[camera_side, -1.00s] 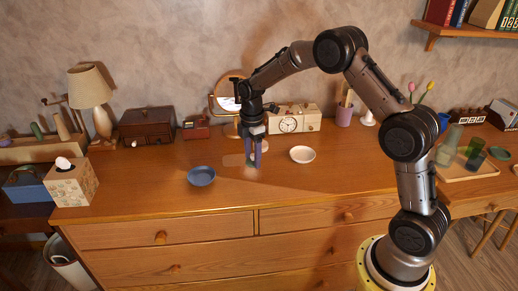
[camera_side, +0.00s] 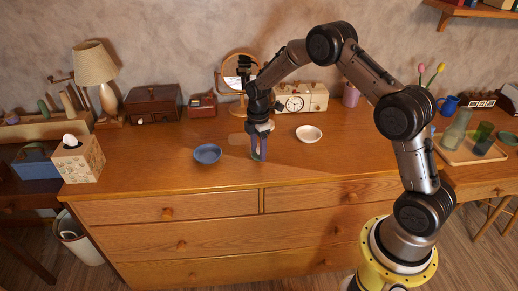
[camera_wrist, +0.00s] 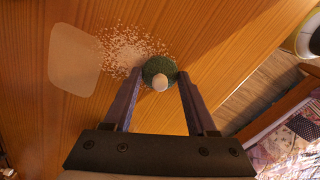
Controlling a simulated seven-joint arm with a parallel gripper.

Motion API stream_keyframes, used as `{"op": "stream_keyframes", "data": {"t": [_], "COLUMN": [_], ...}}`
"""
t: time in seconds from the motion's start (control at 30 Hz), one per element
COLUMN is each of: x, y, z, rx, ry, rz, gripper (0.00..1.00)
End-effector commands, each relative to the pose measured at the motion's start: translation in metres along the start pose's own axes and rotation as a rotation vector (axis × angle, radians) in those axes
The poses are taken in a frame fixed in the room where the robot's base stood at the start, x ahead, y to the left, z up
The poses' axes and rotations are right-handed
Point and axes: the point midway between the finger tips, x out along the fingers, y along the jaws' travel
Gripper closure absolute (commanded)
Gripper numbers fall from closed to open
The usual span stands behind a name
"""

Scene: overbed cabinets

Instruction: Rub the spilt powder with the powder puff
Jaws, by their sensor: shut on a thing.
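The powder puff is a dark green disc with a pale round knob (camera_wrist: 160,80). My gripper (camera_wrist: 160,76) is shut on it, with one finger on each side. In the side view my gripper (camera_side: 258,157) points down at the dresser top, and the green puff shows low between its fingers. The spilt powder (camera_wrist: 128,46) is a scatter of white and pinkish grains on the wood. It lies beside the puff, up and left in the wrist view, with its edge reaching the puff. I cannot tell whether the puff touches the wood.
A pale rounded mat (camera_wrist: 74,60) lies beyond the powder. A blue bowl (camera_side: 207,154) stands left of my gripper and a white dish (camera_side: 309,134) right. A round mirror (camera_side: 237,72) and a clock (camera_side: 295,103) stand behind. The dresser's front edge (camera_side: 215,190) is close.

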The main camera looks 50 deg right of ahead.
Motion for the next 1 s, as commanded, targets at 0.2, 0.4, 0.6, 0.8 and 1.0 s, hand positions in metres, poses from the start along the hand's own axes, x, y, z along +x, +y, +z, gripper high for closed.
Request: {"op": "stream_keyframes", "data": {"t": [0.2,0.4,0.6,0.8,1.0], "x": [0.001,0.001,0.001,0.001,0.001], "y": [0.019,0.035,0.052,0.069,0.083], "z": [0.009,0.017,0.024,0.031,0.037], "rx": [0.002,0.001,0.002,0.001,0.001], "ry": [0.0,0.0,0.0,0.0,0.0], "rz": [0.001,0.001,0.0,0.001,0.0], "gripper": [0.87,0.87,0.87,0.87,0.87]}}
